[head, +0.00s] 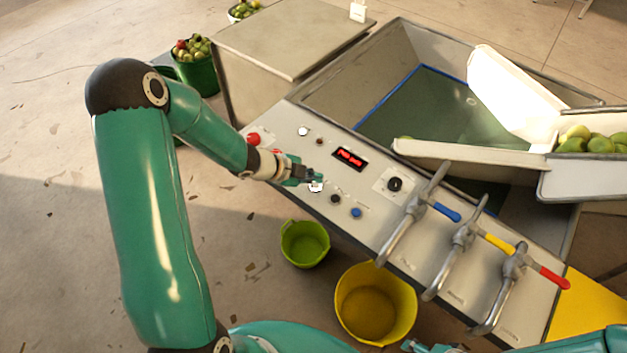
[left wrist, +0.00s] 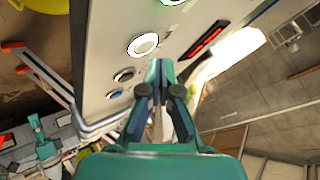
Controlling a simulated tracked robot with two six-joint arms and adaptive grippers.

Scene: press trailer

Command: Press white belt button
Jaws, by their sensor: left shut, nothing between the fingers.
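A white round button (head: 316,187) sits on the grey control panel (head: 300,165), just beside the tips of my left gripper (head: 318,178). Another white button (head: 304,131) is farther up the panel. The panel labels are too small to read. Part of my right gripper (head: 422,347) shows at the bottom edge of the head view; its jaw state is unclear.
Near the white button are a black button (head: 335,199), a blue button (head: 356,212), a red display (head: 350,158) and a black knob (head: 394,184). Three levers (head: 465,235) stand at the right. Green (head: 304,258) and yellow (head: 352,318) buckets stand below the panel.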

